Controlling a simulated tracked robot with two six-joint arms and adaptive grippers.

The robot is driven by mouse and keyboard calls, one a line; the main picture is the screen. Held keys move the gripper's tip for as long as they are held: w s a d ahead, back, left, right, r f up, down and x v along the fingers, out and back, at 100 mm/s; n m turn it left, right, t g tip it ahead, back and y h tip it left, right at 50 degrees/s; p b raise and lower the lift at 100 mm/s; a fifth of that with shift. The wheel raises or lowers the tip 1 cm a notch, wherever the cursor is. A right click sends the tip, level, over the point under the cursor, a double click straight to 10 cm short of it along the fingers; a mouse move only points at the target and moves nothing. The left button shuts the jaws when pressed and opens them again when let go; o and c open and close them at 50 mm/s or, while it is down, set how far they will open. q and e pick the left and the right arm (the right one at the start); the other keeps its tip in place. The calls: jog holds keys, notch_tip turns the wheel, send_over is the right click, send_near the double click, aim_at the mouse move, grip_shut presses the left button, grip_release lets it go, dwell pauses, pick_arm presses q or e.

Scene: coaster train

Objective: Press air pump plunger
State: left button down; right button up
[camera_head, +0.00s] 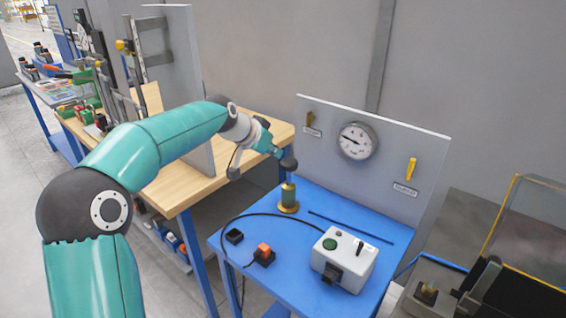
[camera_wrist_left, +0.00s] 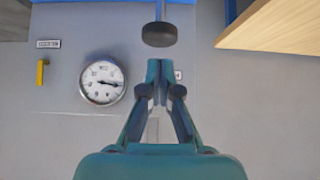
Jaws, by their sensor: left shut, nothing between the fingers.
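The air pump (camera_head: 288,197) stands upright on the blue table, with a brass base and a green-grey body. Its plunger has a dark round knob (camera_head: 288,164) on a thin rod above the body. The knob also shows at the top of the left wrist view (camera_wrist_left: 158,35). My left gripper (camera_head: 277,150) is shut and empty, beside the knob at its upper left in the head view. In the left wrist view its fingertips (camera_wrist_left: 158,72) lie just short of the knob, with a small gap in the picture. My right gripper is not in view.
A panel with a pressure gauge (camera_head: 357,141) and yellow lever (camera_head: 411,168) stands behind the blue table (camera_head: 310,283). A white control box (camera_head: 345,260), an orange switch (camera_head: 264,252) and a black cable lie in front. A wooden bench (camera_head: 180,192) is at the left.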

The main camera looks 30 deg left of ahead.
pick_arm(q)
jog(key=v, duration=0.3)
jog(key=shift+r, duration=0.1)
dwell(1.7)
notch_tip(320, 180, up, 5)
jog(key=shift+s+d+r+p, duration=0.1)
jog(key=shift+s+r+p, duration=0.05)
jog(key=shift+p, duration=0.25)
